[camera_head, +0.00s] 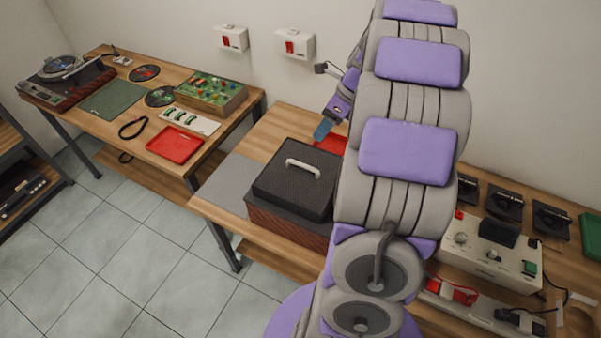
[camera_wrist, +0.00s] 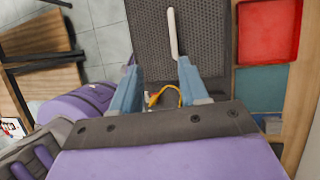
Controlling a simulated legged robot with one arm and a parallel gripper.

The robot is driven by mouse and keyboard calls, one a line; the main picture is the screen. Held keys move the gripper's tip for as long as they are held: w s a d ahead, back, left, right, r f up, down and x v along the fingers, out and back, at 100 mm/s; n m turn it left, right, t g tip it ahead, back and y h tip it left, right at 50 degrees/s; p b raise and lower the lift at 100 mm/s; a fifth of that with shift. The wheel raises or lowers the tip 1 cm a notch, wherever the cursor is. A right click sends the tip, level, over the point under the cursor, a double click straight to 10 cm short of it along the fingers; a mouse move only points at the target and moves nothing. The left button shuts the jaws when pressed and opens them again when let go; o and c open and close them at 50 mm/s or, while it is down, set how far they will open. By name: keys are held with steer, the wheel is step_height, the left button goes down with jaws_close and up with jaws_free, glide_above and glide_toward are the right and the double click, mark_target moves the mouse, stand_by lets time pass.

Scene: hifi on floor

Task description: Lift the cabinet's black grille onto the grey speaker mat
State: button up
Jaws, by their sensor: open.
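The black grille (camera_head: 283,186) lies flat on top of the reddish-brown cabinet (camera_head: 268,224) on the near table. A white bar handle (camera_head: 303,168) stands on the grille. The grey speaker mat (camera_head: 226,179) is bare, left of the cabinet on the same table. My gripper (camera_head: 323,128) is behind the grille, apart from the handle, and partly hidden by my arm. In the wrist view my gripper (camera_wrist: 158,64) is open with nothing held. There the grille (camera_wrist: 148,35) fills the upper middle, and the near end of the handle (camera_wrist: 172,32) appears close to the right fingertip.
A red tray (camera_head: 331,144) lies behind the cabinet; it also shows in the wrist view (camera_wrist: 268,30), beside a teal square (camera_wrist: 260,88). A boxy white device (camera_head: 490,252) stands at right. The left table holds a turntable (camera_head: 64,72) and another red tray (camera_head: 174,145).

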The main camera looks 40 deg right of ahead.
steer(key=b, duration=0.3)
glide_above(304, 165)
steer(key=s, duration=0.1)
step_height(304, 165, down, 12)
steer(key=shift+r, duration=0.2)
steer(key=f, duration=0.1)
steer(key=d+f+b, duration=0.1)
steer(key=f, duration=0.1)
steer(key=d+f+b, duration=0.1)
steer(key=f, duration=0.1)
steer(key=shift+w+d, duration=0.15)
steer(key=shift+w, duration=0.15)
steer(key=shift+w+f, duration=0.1)
steer(key=shift+f, duration=0.1)
steer(key=shift+a, duration=0.55)
steer(key=shift+a+r, duration=0.3)
steer(key=shift+a, duration=0.6)
steer(key=shift+c, duration=0.2)
steer(key=shift+a, duration=0.15)
steer(key=shift+c, duration=1.5)
steer(key=shift+d+f, duration=0.2)
steer(key=shift+d, duration=0.7)
steer(key=c, duration=0.3)
steer(key=shift+d, duration=0.15)
steer(key=shift+c, duration=0.8)
steer(key=shift+a+r, duration=0.1)
steer(key=shift+a, duration=0.4)
jaws_close()
steer(key=shift+d, duration=0.3)
